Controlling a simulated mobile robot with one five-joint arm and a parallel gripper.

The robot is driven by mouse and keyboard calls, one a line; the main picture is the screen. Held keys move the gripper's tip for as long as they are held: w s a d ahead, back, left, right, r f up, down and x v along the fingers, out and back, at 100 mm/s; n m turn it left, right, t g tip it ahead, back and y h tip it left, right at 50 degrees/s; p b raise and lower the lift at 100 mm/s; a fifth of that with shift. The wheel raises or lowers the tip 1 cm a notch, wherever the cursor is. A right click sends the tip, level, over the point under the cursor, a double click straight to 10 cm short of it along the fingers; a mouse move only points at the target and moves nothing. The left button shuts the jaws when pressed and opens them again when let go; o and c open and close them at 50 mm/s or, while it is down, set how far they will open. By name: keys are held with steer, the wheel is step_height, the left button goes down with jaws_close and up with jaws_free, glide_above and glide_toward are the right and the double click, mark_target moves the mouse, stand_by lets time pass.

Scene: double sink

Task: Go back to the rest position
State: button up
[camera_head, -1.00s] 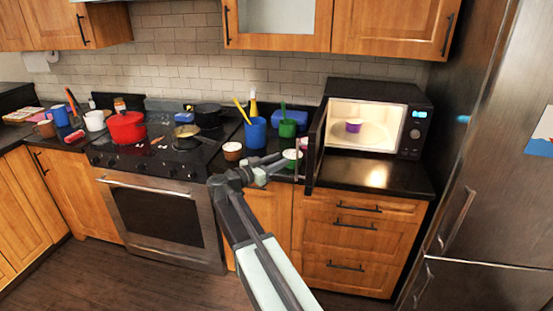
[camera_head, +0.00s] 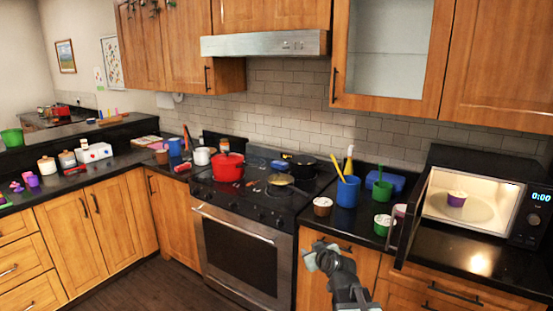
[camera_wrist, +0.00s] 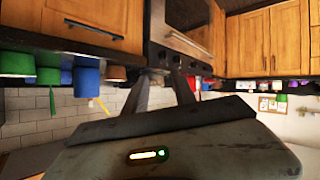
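My gripper (camera_head: 322,258) is in front of the counter, right of the oven, at the lower middle of the head view. In the upside-down wrist view, its two fingers (camera_wrist: 160,78) stand apart with nothing between them. My arm is folded in low at the bottom of the head view. The microwave (camera_head: 532,212) at the right has its door open, and a purple cup with a white top (camera_head: 456,198) stands inside on the plate.
A red pot (camera_head: 228,168) and a pan (camera_head: 281,179) sit on the stove. A blue cup (camera_head: 347,192), a green cup (camera_head: 381,190) and a brown cup (camera_head: 322,206) stand on the counter behind my gripper. Dark floor (camera_head: 165,285) is clear at the lower left.

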steer(key=s+d+f+m+g+h, duration=0.1)
steer(key=s+d+f+m+g, duration=0.1)
steer(key=s+f+g, duration=0.4)
steer(key=s+d+f+m+g+h, duration=0.1)
steer(key=s+d+f+m+g, duration=0.2)
steer(key=s, duration=1.4)
step_height(320, 180, down, 4)
steer(key=g, duration=0.3)
steer(key=shift+s+h, duration=0.2)
steer(key=shift+h, duration=0.2)
